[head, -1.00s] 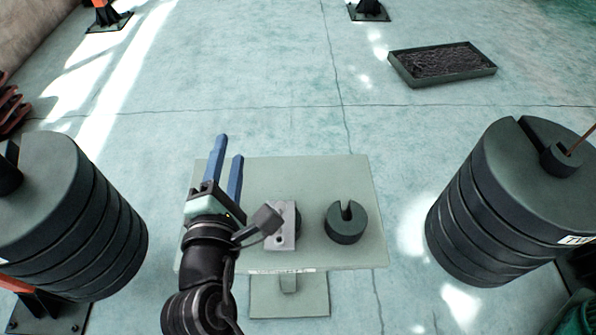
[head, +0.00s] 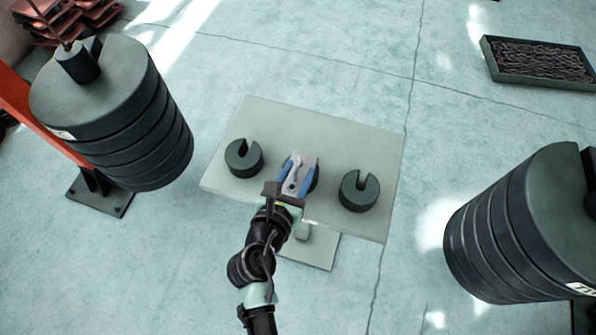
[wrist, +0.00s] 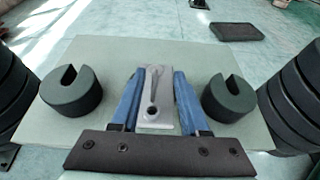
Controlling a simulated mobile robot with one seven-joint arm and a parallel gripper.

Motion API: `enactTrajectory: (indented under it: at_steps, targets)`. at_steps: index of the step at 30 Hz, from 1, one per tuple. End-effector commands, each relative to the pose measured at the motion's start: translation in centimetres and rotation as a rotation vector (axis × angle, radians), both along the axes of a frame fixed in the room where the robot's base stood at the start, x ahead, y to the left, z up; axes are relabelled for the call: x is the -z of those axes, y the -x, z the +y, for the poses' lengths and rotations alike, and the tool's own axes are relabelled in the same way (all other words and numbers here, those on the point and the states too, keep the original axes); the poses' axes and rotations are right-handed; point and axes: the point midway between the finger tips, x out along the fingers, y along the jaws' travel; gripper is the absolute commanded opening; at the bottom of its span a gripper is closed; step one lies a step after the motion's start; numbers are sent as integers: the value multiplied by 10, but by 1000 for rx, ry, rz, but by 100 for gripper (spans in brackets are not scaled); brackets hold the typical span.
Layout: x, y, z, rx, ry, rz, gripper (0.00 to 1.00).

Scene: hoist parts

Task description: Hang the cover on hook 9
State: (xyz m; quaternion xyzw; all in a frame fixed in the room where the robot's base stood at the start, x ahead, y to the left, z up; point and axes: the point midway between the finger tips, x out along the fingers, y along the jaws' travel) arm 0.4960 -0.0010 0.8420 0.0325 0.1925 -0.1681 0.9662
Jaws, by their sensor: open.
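The cover appears to be the light grey plate with a hole near one end (head: 303,160), at the middle of the small table. It also shows in the wrist view (wrist: 155,82), with a raised rib running up from the hole. A dark round shape partly shows at its right side in the head view. My gripper (head: 301,163) is open. Its two blue fingers lie on either side of the plate, and it also shows in the wrist view (wrist: 155,75). Whether the fingers touch the plate, I cannot tell. No hook marked 9 can be made out.
Dark slotted weights stand on the pale table (head: 375,150), one left (head: 243,160) and one right (head: 358,193) of the plate. Big stacks of dark discs flank the table at left (head: 125,120) and right (head: 520,225). A tray (head: 540,62) lies on the floor.

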Motion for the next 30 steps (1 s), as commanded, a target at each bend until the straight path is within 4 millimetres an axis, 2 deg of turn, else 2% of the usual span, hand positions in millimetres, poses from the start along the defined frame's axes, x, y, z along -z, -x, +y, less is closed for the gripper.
enactTrajectory:
  at_steps: [12,21,28,30]
  targets:
    - [18,-45,-9,2,-1,-1,45]
    - [19,-49,-10,0,-2,-1,45]
    - [19,-48,-10,1,-2,-1,3]
    - [19,-48,-10,1,-2,-1,0]
